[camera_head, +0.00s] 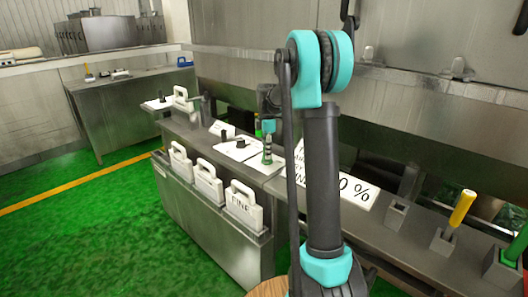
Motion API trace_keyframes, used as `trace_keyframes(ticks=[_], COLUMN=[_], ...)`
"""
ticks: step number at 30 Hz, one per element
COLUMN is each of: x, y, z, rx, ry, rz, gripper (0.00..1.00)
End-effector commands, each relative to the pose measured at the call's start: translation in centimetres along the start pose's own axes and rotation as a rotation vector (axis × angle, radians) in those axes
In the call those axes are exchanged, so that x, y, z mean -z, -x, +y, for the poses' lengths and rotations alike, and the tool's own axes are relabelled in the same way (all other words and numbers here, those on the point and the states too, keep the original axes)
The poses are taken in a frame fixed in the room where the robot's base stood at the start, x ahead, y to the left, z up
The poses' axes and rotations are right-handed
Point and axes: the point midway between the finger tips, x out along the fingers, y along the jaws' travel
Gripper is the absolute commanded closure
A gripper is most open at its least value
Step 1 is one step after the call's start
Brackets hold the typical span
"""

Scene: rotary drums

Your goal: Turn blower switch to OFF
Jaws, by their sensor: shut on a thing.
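My gripper (267,154) points down at a white plate (276,167) on the steel counter, left of my arm's upright link. Its fingers are small in view and shut on what appears to be the switch on that plate. The switch itself is hidden between the fingers, so I cannot tell which way it points. The plate's label is too small to read. Another white plate (234,152) just left of it carries a black knob (240,143), and a further black knob (223,136) stands behind. I cannot tell from labels which one is the blower switch.
Several white handled plates, one lettered (243,207), hang along the counter's front. A white sign with "0 %" (359,190) lies right of my arm. A yellow-handled tool (462,208) and a green one (517,243) stand at right. Large steel drums rise behind. Green floor is clear at left.

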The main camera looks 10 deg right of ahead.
Motion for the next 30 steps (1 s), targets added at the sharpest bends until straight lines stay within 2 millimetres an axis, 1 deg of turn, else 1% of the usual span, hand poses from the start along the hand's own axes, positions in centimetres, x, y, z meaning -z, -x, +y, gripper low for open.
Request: trace_keyframes(ticks=[9,24,25,30], x=[-0.64,-0.78,-0.78,-0.76], y=[0.01,0.01,0.01,0.01], z=[-0.14,-0.15,-0.15,-0.15], rx=[0.000,0.000,0.000,0.000], ry=[0.106,0.124,0.124,0.123], rz=[-0.001,-0.001,-0.001,-0.001], gripper=[1.00,1.00,0.77,0.56])
